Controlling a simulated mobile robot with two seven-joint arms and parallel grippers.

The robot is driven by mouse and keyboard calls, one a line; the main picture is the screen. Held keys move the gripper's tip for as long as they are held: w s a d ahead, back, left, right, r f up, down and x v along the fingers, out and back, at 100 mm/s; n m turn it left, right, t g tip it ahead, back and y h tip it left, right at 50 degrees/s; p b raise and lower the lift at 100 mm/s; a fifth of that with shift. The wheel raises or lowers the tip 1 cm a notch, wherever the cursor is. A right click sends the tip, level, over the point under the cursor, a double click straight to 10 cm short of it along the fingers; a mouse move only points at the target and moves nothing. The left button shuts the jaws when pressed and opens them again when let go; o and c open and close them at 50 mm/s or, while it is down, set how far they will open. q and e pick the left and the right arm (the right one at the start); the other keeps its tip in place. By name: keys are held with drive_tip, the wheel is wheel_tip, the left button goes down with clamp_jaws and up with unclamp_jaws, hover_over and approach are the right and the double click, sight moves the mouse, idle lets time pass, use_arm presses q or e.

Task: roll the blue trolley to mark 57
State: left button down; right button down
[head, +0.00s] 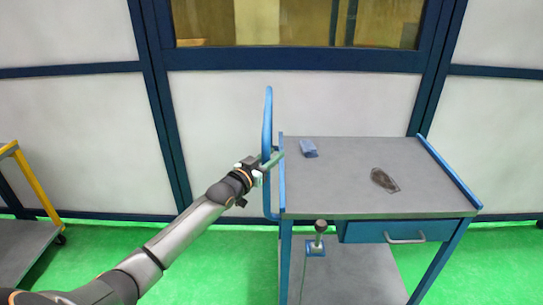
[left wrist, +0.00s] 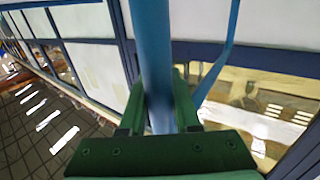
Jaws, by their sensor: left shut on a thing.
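The blue trolley (head: 350,210) stands right of centre in the head view, with a grey top, a drawer and a lower shelf. Its upright blue handle (head: 268,115) is on its left side. My left gripper (head: 268,165) is shut on the handle, about level with the trolley's top. In the left wrist view the blue handle bar (left wrist: 155,70) runs between the green fingers of my left gripper (left wrist: 160,105). My right gripper is not in view. No mark 57 can be made out on the floor.
A blue item (head: 309,148) and a dark item in a clear bag (head: 384,180) lie on the trolley top. A yellow-framed cart (head: 38,190) stands at the left. A panelled wall (head: 230,120) is close behind. Green floor (head: 215,260) is open left of the trolley.

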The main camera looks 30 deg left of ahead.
use_arm(q)
drive_tip(key=shift+a, duration=0.3)
drive_tip(key=c, duration=0.7)
unclamp_jaws()
drive_tip(key=shift+s+a, duration=0.1)
drive_tip(key=shift+s, duration=0.05)
drive_tip(key=shift+o, duration=0.4)
drive_tip(key=shift+d, duration=0.2)
drive_tip(key=shift+s+f, duration=0.1)
drive_tip(key=shift+s, duration=0.55)
drive_tip(key=s, duration=1.1)
drive_tip(key=shift+a, duration=0.3)
drive_tip(key=shift+s, duration=0.1)
